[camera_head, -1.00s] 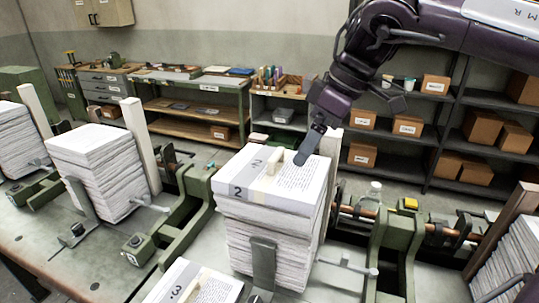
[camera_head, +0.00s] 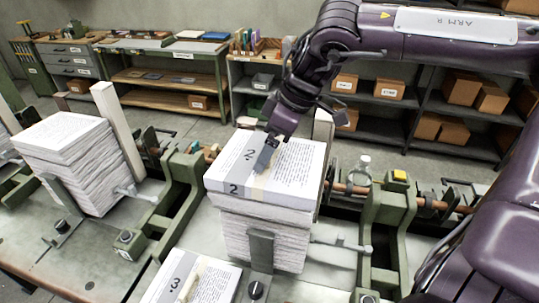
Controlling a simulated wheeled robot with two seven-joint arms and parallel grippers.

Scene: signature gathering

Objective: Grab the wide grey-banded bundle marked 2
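The wide grey-banded bundle marked 2 (camera_head: 228,180) lies on top of the middle paper stack (camera_head: 262,235). Its grey band carries the figure 2 on the top and on the front edge. A narrow cream strip (camera_head: 259,184) runs beside the band. My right gripper (camera_head: 263,165) points down at the bundle's top, over the cream strip. The pale raised tab on the bundle is mostly hidden behind the gripper. I cannot tell whether the fingers are apart or closed on it. My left gripper is not in view.
Another bundle marked 3 (camera_head: 190,281) lies at the bottom edge. A second paper stack (camera_head: 75,160) stands at left. Green clamp frames (camera_head: 180,200) and a clear bottle (camera_head: 362,170) flank the middle stack. Shelves with boxes (camera_head: 462,87) stand behind.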

